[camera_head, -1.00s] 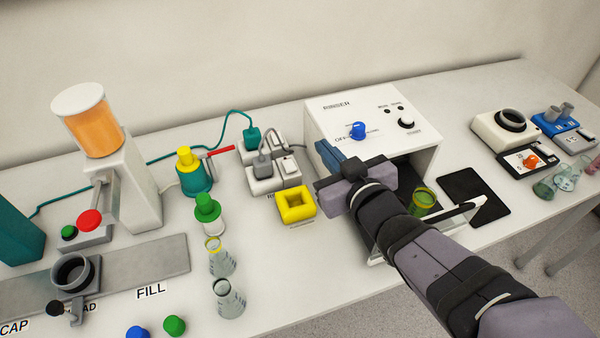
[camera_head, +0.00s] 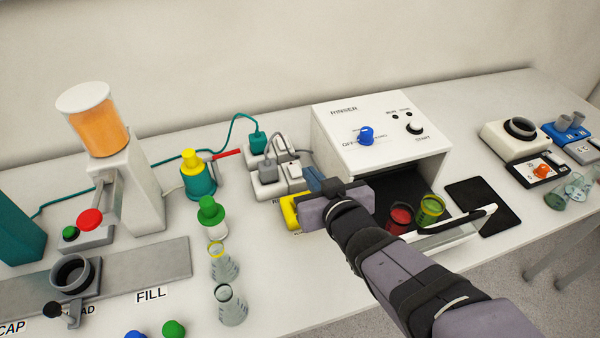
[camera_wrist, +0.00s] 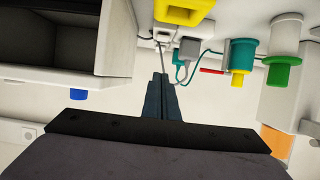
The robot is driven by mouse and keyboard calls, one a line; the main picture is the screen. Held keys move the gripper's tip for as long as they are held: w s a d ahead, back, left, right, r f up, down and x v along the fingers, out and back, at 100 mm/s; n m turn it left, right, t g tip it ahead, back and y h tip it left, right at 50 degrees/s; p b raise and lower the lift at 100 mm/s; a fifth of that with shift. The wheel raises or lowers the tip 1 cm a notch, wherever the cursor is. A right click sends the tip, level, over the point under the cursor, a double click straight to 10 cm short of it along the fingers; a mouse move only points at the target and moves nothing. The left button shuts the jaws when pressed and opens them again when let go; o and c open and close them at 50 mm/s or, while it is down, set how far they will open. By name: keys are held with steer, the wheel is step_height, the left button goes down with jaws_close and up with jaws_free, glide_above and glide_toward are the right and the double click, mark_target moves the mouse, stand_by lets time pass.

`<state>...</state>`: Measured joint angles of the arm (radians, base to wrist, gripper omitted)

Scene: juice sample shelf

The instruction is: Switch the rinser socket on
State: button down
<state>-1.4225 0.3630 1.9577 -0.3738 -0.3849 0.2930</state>
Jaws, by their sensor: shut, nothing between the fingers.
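The rinser socket (camera_head: 268,190) is a pale grey block with a grey plug (camera_head: 267,173) in it and a white rocker switch (camera_head: 295,171) at its right. Its front label is partly hidden, and I cannot tell the rocker's position. A second socket (camera_head: 280,142) with a teal plug (camera_head: 257,141) stands just behind. My gripper (camera_head: 312,179) is shut and empty, its blue-grey fingers just right of the rocker; I cannot tell whether they touch it. In the wrist view, upside down, the closed fingertips (camera_wrist: 161,77) point towards the sockets and the grey plug (camera_wrist: 189,48).
The white rinser (camera_head: 375,110) with a blue knob (camera_head: 366,135) stands right of my fingers. A yellow block (camera_head: 290,213) is partly hidden by my gripper. Capped bottles and flasks (camera_head: 231,305) stand front left.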

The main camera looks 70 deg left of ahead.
steer(key=p, duration=0.3)
glide_above(300, 172)
steer(key=s+d, duration=0.1)
steer(key=d, duration=0.2)
step_height(300, 172, down, 3)
steer(key=f, duration=0.2)
steer(key=shift+a+f, duration=0.2)
steer(key=shift+f, duration=0.1)
steer(key=shift+d+f+p, duration=0.15)
steer(key=shift+f+p, duration=0.2)
steer(key=shift+f, duration=0.6)
steer(key=shift+f, duration=0.1)
steer(key=f+b, duration=0.1)
steer(key=b, duration=0.2)
steer(key=shift+d+f+y+b, duration=0.15)
steer(key=shift+y+b, duration=0.25)
steer(key=shift+r+p, duration=0.3)
steer(key=shift+r, duration=0.25)
steer(key=shift+r+p, duration=0.45)
steer(key=shift+r, duration=0.2)
